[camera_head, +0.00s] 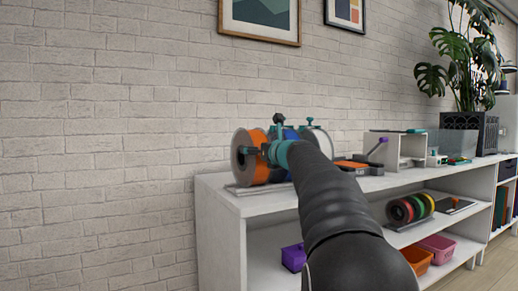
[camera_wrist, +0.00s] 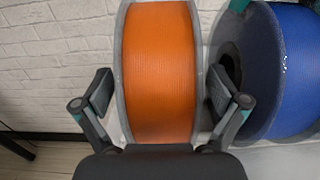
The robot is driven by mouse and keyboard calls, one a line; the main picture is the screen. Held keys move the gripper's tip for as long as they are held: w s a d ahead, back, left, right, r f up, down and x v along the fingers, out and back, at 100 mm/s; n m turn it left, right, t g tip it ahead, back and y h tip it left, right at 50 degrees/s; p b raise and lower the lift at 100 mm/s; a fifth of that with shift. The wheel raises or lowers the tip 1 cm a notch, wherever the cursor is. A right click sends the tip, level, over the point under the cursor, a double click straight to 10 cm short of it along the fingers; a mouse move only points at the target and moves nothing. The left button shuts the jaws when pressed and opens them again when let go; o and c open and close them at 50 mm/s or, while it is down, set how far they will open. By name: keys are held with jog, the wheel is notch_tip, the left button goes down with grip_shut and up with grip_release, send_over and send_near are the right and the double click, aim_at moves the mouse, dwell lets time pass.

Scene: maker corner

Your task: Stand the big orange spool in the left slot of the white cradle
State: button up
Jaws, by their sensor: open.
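The big orange spool (camera_head: 247,168) stands upright on its rim at the left end of the white shelf, in the leftmost place of the low pale cradle (camera_head: 240,189). In the wrist view the orange spool (camera_wrist: 160,70) fills the middle, its orange winding between two grey flanges. My gripper (camera_wrist: 162,92) is open, with one finger beside each flange; small gaps seem to separate the pads from the spool. My gripper (camera_head: 266,151) partly covers the spool in the head view. Most of the cradle and its slot walls are hidden.
A blue spool (camera_wrist: 285,75) stands close on the right, near my right finger. A white spool (camera_head: 322,140) stands beyond it. A brick wall (camera_head: 110,120) is behind.

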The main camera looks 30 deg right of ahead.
jog(key=s, duration=1.2)
jog(key=shift+d+r, duration=0.15)
